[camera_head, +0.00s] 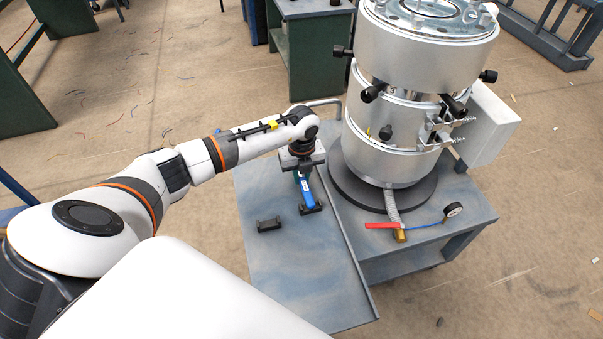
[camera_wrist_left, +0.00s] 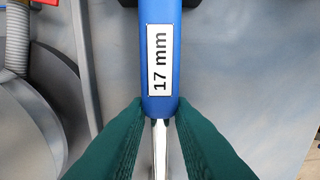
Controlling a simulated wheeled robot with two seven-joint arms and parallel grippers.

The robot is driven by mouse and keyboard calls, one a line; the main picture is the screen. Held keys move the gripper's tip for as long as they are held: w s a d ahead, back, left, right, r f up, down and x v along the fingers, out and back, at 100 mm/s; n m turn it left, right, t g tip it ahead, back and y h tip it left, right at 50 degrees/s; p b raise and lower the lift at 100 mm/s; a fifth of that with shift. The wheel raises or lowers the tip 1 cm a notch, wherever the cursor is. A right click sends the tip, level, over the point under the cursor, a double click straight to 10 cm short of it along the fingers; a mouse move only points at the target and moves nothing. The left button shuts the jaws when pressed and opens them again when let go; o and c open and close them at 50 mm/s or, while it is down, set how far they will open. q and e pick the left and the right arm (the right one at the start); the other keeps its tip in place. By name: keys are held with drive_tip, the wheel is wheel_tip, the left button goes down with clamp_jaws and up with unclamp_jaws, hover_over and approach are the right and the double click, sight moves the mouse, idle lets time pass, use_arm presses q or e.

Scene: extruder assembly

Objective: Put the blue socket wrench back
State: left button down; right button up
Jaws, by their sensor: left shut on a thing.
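The blue socket wrench (camera_head: 308,192) is at the grey table (camera_head: 262,260), below my left gripper (camera_head: 301,178). In the left wrist view its blue handle (camera_wrist_left: 160,60) carries a "17 mm" label, and a shiny metal shaft runs down from it. The green fingers of my left gripper (camera_wrist_left: 160,130) are shut on the wrench where handle meets shaft. The handle's far end is at a black holder (camera_head: 311,209); I cannot tell whether it rests in it. A second black holder (camera_head: 269,225) stands empty to the left. My right gripper is not in view.
A large silver extruder cylinder (camera_head: 395,130) stands on a black round base to the right. A red-handled valve (camera_head: 382,225) and a gauge (camera_head: 453,210) with a blue hose lie in front of it. The table's front part is clear.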

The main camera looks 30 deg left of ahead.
use_arm(q)
drive_tip(key=c, duration=1.2)
unclamp_jaws()
wheel_tip(320, 180, up, 12)
drive_tip(key=shift+d+f, duration=0.1)
drive_tip(key=shift+s, duration=0.15)
